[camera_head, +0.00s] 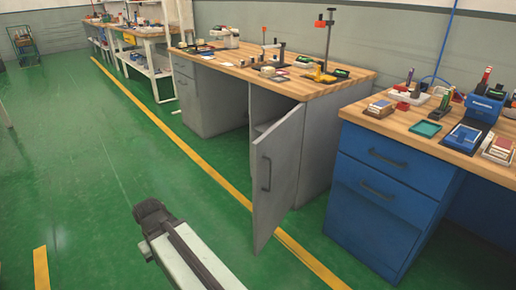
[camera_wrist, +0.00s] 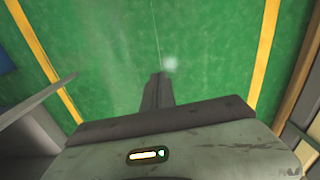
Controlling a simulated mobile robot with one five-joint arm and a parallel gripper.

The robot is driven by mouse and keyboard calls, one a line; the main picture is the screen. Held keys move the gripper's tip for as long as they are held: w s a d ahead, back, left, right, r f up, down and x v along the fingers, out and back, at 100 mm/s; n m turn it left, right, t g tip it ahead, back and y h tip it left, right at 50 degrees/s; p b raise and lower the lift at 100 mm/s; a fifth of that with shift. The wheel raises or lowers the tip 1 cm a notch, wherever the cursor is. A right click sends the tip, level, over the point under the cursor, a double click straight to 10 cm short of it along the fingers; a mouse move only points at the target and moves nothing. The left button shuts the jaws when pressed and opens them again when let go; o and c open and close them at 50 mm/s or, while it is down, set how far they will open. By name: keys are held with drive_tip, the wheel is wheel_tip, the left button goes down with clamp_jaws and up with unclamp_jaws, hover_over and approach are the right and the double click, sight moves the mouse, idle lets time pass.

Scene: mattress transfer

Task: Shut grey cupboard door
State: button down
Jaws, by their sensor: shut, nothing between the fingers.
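The grey cupboard (camera_head: 320,145) stands under the wooden worktop in the middle of the head view. Its door (camera_head: 278,175) is open and swings out over the yellow floor line, with a dark vertical handle (camera_head: 266,173) on its outer face. A dark gap shows between the door and the cupboard body. My gripper (camera_wrist: 157,80) is shut and empty in the wrist view, over green floor. A thin grey panel at the left of the wrist view (camera_wrist: 42,95) looks like the door, apart from the fingers. My arm reaches in from the bottom of the head view, left of the door.
A blue drawer cabinet (camera_head: 385,205) stands right of the cupboard, close to the open door. The wooden worktop (camera_head: 300,86) carries tools and small parts. Green floor (camera_head: 100,175) left of the yellow line (camera_head: 190,147) is clear.

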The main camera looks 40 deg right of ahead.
drive_tip(key=shift+w+a, duration=0.1)
drive_tip(key=shift+w, duration=0.1)
drive_tip(key=m+t+y+b, duration=0.1)
drive_tip(key=m+t+y, duration=0.4)
drive_tip(key=m+t, duration=1.1)
approach(261, 152)
drive_tip(key=shift+n+t, duration=0.6)
drive_tip(key=shift+t, duration=0.1)
drive_tip(key=x, duration=0.4)
drive_tip(key=f+x, duration=0.1)
drive_tip(key=x, duration=0.1)
drive_tip(key=shift+w+a, duration=0.3)
